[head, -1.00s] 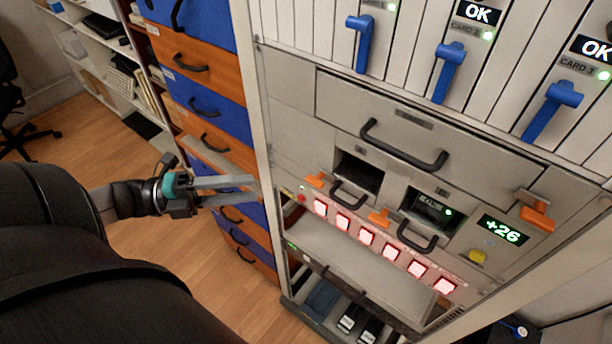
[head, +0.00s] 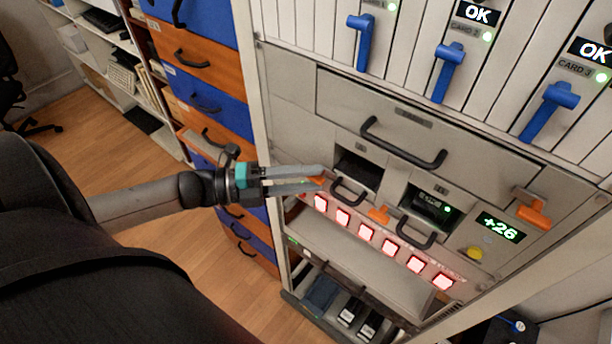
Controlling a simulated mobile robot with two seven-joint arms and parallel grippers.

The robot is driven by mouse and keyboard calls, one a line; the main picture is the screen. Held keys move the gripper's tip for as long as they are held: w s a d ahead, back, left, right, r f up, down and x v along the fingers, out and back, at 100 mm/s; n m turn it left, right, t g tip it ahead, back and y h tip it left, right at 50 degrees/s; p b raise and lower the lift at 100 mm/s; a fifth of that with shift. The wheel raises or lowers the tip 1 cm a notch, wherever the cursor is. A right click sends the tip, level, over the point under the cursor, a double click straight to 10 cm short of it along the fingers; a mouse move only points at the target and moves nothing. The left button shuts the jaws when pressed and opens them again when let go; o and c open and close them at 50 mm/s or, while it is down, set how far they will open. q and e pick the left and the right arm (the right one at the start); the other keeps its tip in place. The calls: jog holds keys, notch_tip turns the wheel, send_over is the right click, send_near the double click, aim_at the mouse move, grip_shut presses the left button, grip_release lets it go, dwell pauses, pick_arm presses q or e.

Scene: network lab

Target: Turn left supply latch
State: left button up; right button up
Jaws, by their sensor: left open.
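The left supply latch (head: 317,181) is a small orange lever at the lower left of the left supply bay (head: 357,171) in the rack. My left gripper (head: 324,178) reaches in from the left, with its grey fingers open and their tips at the latch. The fingers partly cover the latch, and I cannot tell whether they touch it. A second orange latch (head: 379,215) sits to the right, by the right supply unit (head: 430,207) with a green light. My right gripper is not in view.
Black handles (head: 348,192) stick out below the bays. A row of red-lit square buttons (head: 343,216) runs just beneath. A larger orange lever (head: 533,208) and a yellow button (head: 475,253) are at right. Blue card levers (head: 449,72) are above. Blue and orange drawers (head: 205,100) stand left of the rack.

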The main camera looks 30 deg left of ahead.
pick_arm(q)
jog(key=shift+c, duration=0.2)
grip_shut()
